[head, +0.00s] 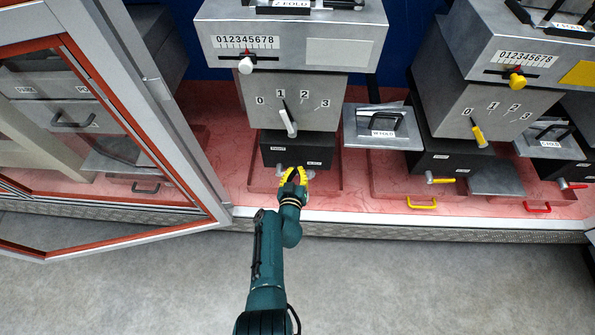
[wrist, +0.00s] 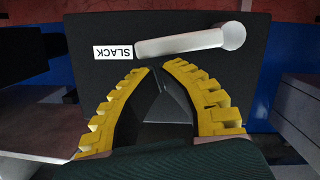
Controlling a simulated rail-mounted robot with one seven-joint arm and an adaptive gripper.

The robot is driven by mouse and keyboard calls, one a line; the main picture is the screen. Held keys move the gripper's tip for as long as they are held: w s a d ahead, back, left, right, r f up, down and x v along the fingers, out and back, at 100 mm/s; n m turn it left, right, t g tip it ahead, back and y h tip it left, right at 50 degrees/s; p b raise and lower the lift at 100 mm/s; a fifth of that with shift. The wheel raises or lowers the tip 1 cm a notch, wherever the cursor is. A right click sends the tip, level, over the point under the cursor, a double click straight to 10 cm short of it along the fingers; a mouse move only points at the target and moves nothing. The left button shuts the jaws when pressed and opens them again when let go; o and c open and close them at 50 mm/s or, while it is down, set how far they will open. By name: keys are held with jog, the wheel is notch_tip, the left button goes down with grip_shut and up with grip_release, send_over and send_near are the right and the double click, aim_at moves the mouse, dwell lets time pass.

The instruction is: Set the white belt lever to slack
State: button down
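The white belt lever (wrist: 190,42) lies nearly level across the front of the black box (wrist: 85,75) in the wrist view. Its round knob end is at the right, and its other end is close beside the SLACK label (wrist: 114,53), which reads upside down. My gripper (wrist: 157,66) is just short of the lever. Its yellow fingers curve together with their tips almost meeting, and nothing shows between them. In the head view my gripper (head: 293,170) is in front of the black box (head: 270,152) below the 0–3 dial and hides most of the lever.
A grey cabinet (head: 260,90) with a white dial handle (head: 288,120) stands above the box. An open red-edged door frame (head: 190,150) is at the left. Similar yellow (head: 440,181) and red (head: 572,185) levers are at the right. The grey floor (head: 420,280) in front is clear.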

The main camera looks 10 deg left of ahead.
jog(key=r+p, duration=0.5)
jog(key=shift+a, duration=0.3)
jog(key=f+p+v, duration=0.1)
jog(key=p+v, duration=0.8)
jog(key=shift+s, duration=0.5)
jog(key=shift+r, duration=0.1)
